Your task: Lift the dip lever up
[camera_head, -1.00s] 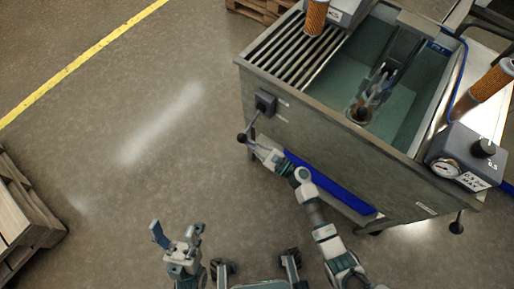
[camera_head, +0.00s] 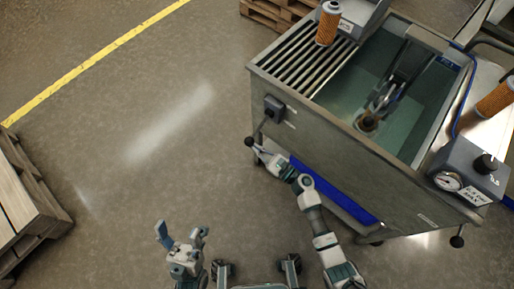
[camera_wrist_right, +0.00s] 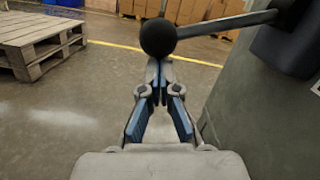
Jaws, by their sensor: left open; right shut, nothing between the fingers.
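The dip lever (camera_head: 258,131) is a thin rod with a black ball knob (camera_head: 249,142), on a dark mount (camera_head: 273,107) on the tank's left side wall. It slants down and left from the mount. In the right wrist view, the knob (camera_wrist_right: 158,38) is just beyond and above the fingertips, with the rod (camera_wrist_right: 225,24) running right. My right gripper (camera_head: 259,151) is shut and empty, close below the knob; it also shows in the right wrist view (camera_wrist_right: 160,90). I cannot tell whether it touches the knob. My left gripper (camera_head: 181,232) is open and empty, over the floor.
The metal tank (camera_head: 335,150) fills the right side, with a slatted rack (camera_head: 292,66) and an orange filter cartridge (camera_head: 328,24) on it. A gauge box (camera_head: 465,170) sits at its right. A wooden pallet (camera_head: 25,205) is at the left. The floor between is clear.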

